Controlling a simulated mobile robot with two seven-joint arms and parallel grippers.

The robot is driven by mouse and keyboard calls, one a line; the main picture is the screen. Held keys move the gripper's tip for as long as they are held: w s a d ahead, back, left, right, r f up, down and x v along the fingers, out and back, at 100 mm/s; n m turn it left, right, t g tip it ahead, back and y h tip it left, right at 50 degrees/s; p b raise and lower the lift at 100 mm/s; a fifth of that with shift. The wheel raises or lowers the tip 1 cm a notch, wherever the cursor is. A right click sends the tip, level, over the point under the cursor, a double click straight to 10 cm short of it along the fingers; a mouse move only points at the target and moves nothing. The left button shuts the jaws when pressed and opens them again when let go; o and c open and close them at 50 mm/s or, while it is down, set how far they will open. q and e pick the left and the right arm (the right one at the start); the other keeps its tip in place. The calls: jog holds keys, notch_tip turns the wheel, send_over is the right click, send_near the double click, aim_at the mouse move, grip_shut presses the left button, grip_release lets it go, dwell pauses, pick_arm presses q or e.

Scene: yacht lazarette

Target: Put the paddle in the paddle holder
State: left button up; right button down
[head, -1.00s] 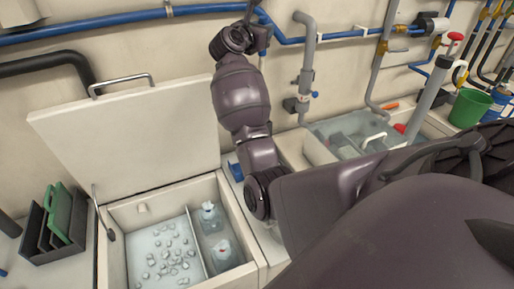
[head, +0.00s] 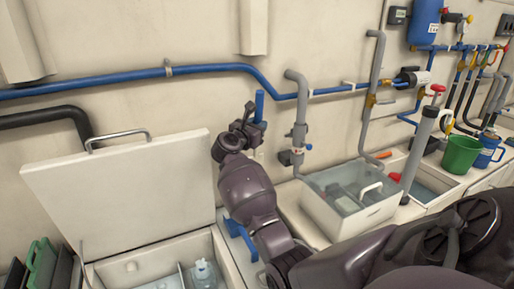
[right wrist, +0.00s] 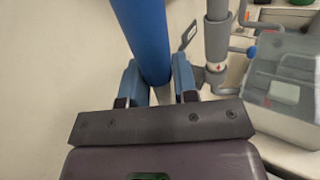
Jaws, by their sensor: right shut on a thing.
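My right gripper (head: 257,124) is in front of the back wall, left of a grey pipe. It is shut on a blue upright shaft (head: 260,104), which I take to be the paddle. In the right wrist view the blue shaft (right wrist: 145,35) stands between the two blue fingers (right wrist: 153,82). The shaft's lower part is hidden by my arm in the head view. A blue piece (head: 238,236) shows low beside my forearm; I cannot tell whether it is part of the paddle or its holder. My left gripper is not in view.
An open white locker lid (head: 125,190) stands at left, with a bottle (head: 203,273) in the locker below. A blue pipe (head: 210,68) and grey pipe (head: 299,115) run along the wall. A green bucket (head: 461,155) is farther right.

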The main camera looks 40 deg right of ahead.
notch_tip(320, 180, down, 4)
jog(key=shift+f, duration=0.1)
jog(key=shift+w+d+f, duration=0.15)
jog(key=shift+w+f, duration=0.2)
jog(key=shift+f, duration=0.15)
jog(key=shift+s+f, duration=0.15)
jog(key=shift+f, duration=0.1)
notch_tip(320, 180, down, 2)
jog(key=shift+f, duration=0.1)
jog(key=c, duration=0.9)
grip_release()
jog(key=shift+r, duration=0.25)
jog(key=shift+f, duration=0.1)
jog(key=b+v, duration=0.1)
jog(key=v, duration=0.9)
jog(key=shift+s+a+f, duration=0.3)
jog(key=shift+s+f, duration=0.1)
jog(key=shift+s, duration=0.05)
jog(key=shift+a, duration=0.1)
